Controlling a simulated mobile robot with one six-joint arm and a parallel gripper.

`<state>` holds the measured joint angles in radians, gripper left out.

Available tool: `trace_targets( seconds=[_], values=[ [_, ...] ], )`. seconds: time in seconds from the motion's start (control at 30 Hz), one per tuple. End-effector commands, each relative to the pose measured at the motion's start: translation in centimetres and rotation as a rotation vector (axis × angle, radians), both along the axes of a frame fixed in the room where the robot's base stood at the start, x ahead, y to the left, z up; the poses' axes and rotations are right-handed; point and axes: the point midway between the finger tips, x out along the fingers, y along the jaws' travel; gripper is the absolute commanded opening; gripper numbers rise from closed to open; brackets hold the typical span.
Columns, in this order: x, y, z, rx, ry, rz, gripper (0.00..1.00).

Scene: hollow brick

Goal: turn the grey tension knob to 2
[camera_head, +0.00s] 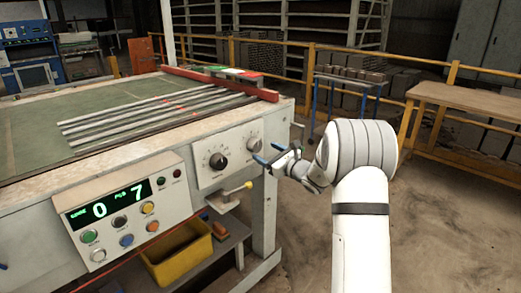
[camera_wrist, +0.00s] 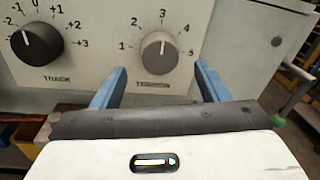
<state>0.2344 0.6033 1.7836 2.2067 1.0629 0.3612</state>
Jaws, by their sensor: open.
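The grey knob (camera_wrist: 158,53) is on a pale panel (camera_wrist: 95,65), with a scale from 1 to 5. Its white mark points up, about at 3. The label under it is too small to read. In the head view the grey knob (camera_head: 253,145) is at the right of the panel. My gripper (camera_head: 269,154) is open just right of it, blue fingers towards the panel. In the wrist view my gripper's fingers (camera_wrist: 160,69) stand left and right of the knob, lower in the picture. Nothing is between them, and I see no contact.
A yellow bin (camera_head: 178,252) is underneath.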

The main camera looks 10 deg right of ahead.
Motion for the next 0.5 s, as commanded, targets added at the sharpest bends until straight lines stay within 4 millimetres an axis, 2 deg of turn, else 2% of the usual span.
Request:
trace_targets(
  seconds=[0.2, 0.5],
  values=[
    [2.9, 1.8, 0.1, -0.001, -0.001, 0.002, 0.68],
    [4.1, 2.5, 0.0, -0.001, 0.0, 0.0, 0.68]
  ],
)
